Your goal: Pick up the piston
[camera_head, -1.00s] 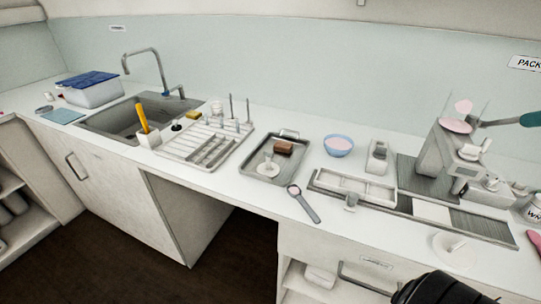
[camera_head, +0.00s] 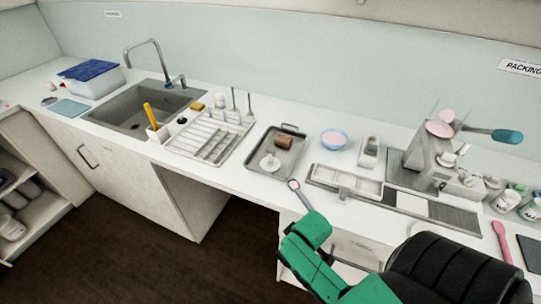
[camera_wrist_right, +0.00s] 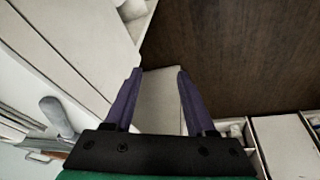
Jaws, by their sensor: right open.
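A white disc with a short upright stem (camera_head: 269,163), which looks like the piston, stands in the grey metal tray (camera_head: 258,178) on the counter in the head view. My right arm comes in from the lower right, in front of the counter. In the right wrist view my right gripper (camera_wrist_right: 158,72) has its two purple fingers apart with nothing between them. It points past pale cabinet fronts towards the dark floor. The piston does not show clearly in the wrist view. My left gripper is not in view.
A spoon-like tool (camera_head: 301,195) lies at the counter's front edge. The mill (camera_head: 425,150) stands at right. My arm hides part of the front counter.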

